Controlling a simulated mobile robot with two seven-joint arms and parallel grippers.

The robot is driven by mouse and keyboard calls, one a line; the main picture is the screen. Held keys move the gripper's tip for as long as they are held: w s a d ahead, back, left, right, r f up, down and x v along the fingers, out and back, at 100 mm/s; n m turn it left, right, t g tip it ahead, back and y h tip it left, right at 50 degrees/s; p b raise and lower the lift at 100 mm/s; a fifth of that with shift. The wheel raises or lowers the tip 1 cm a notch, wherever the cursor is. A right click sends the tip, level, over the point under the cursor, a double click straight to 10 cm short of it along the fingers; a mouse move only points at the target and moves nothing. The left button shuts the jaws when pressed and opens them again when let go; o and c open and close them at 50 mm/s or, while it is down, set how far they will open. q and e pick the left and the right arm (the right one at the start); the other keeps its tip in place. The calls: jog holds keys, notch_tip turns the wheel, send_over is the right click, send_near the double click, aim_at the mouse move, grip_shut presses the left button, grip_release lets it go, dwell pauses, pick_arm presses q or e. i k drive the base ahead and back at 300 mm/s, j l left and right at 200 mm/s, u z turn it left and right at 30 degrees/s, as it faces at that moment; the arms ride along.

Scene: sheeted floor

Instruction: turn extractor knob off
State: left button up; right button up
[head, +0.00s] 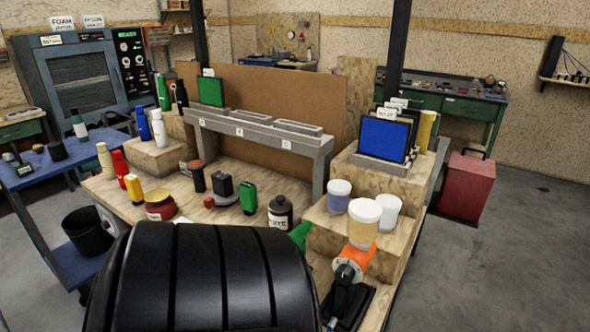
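I cannot make out a knob that is clearly the extractor's. A grey cabinet (88,72) with a dark front window stands at the back left. On its right side is a black control panel (132,62) with green lit displays and small round controls. These are too small to tell apart or to read a setting from. Neither of my grippers shows in the head view.
A wooden workbench (240,222) with several bottles and jars fills the middle. A blue cart (45,172) stands at left, with a black bucket (88,232) by it. A red box (467,187) stands at right. Grey floor (500,260) is clear there.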

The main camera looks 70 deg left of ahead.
aim_at(105, 224)
jog(key=u, duration=3.65)
jog(key=z, duration=0.15)
jog(key=i+j+z, duration=0.45)
jog(key=j, duration=0.2)
jog(key=i+j+z, duration=0.25)
jog(key=j+z, duration=0.25)
jog(key=j, duration=0.2)
jog(key=i+j, duration=0.1)
jog(key=j, duration=0.3)
jog(key=i+j+z, duration=0.1)
jog(key=j, duration=0.35)
jog(key=i+j, duration=0.15)
jog(key=j, duration=0.7)
jog(key=i+j+z, duration=0.1)
jog(key=j, duration=0.3)
jog(key=i, duration=0.05)
